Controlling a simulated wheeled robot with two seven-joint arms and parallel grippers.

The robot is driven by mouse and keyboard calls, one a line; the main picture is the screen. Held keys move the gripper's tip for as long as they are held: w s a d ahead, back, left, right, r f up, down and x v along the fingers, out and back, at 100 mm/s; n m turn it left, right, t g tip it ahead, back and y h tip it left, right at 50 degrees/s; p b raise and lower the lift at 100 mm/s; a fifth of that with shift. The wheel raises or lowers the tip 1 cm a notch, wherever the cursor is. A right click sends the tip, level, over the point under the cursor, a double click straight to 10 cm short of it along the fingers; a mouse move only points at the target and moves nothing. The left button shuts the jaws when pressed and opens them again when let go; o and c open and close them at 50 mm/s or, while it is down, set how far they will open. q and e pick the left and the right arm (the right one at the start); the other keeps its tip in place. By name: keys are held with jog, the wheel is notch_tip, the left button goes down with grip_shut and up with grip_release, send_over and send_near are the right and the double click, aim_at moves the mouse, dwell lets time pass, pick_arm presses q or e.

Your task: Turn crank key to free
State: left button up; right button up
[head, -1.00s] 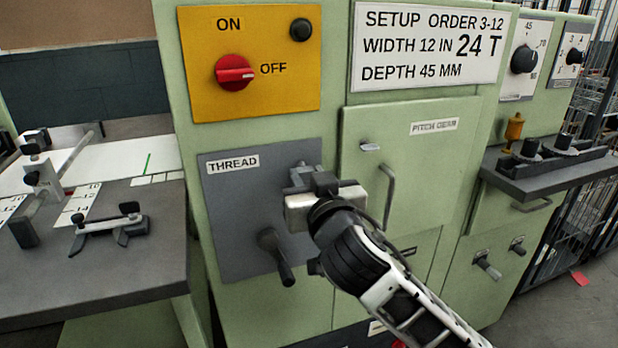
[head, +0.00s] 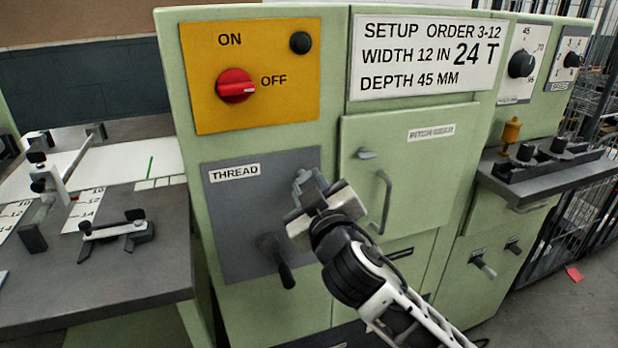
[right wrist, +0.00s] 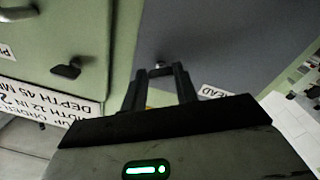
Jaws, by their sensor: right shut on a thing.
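The grey THREAD panel (head: 225,215) is on the front of the green machine. My right gripper (head: 306,186) is at the panel's upper right and is shut on the crank key. In the right wrist view a small grey part of the crank key (right wrist: 160,70) shows between the two dark fingertips, close against the panel. The rest of the key is hidden by the fingers, so I cannot tell its angle. A dark crank handle (head: 277,262) points down on the lower part of the panel. My left gripper is not in view.
A cabinet door (head: 400,170) with a bar handle (head: 383,200) is just right of my gripper. A red switch (head: 235,86) is above. A dark shelf (head: 550,178) juts out at right. A table (head: 110,260) with clamps stands at left.

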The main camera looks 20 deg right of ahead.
jog(key=n+p, duration=0.3)
jog(key=n, duration=0.3)
jog(key=shift+d+r+n+p, duration=0.1)
jog(key=shift+r+n+p, duration=0.05)
jog(key=shift+n+p, duration=0.2)
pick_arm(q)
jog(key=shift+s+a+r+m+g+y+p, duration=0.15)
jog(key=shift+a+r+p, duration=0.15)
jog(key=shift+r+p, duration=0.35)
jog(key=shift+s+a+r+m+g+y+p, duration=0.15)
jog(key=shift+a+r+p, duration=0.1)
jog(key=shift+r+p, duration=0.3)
pick_arm(e)
jog(key=n+y, duration=0.1)
jog(key=n, duration=0.4)
jog(key=shift+n, duration=0.35)
jog(key=o, duration=1)
jog(key=shift+c, duration=0.2)
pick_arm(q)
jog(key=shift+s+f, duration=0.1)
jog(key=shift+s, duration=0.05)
